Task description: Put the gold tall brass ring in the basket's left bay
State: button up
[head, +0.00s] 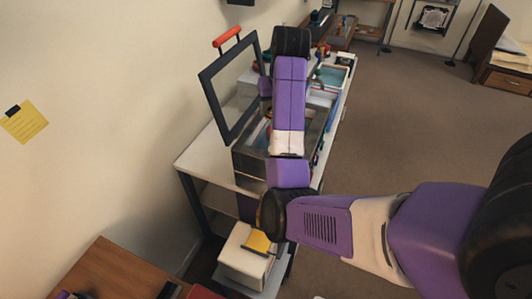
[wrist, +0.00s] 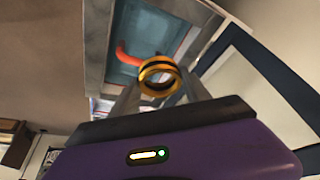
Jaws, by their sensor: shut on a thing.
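The gold brass ring (wrist: 150,86) has a dark band and is held between the fingertips of my gripper (wrist: 160,82) in the wrist view. Beyond it is an open grey-walled container with a teal floor (wrist: 126,72), which I take to be the basket. A curved orange-red thing (wrist: 128,55) shows against that floor. In the head view the grey container (head: 250,168) stands on the white table, and my arm covers much of it. My gripper is mostly hidden there. I cannot tell which bay lies under the ring.
A teal tray (head: 333,76) sits farther back on the white table (head: 200,155).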

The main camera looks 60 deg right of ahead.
jog(key=shift+m, duration=0.3)
jog(key=f, duration=0.4)
jog(key=d+f, duration=0.1)
jog(key=f, duration=0.8)
jog(key=shift+s+d+f+b, duration=0.25)
jog(key=shift+s+b, duration=0.05)
jog(key=shift+s, duration=0.05)
jog(key=shift+f+p, duration=0.3)
jog(key=shift+f, duration=2.35)
jog(key=shift+f, duration=0.15)
jog(key=o, duration=1.6)
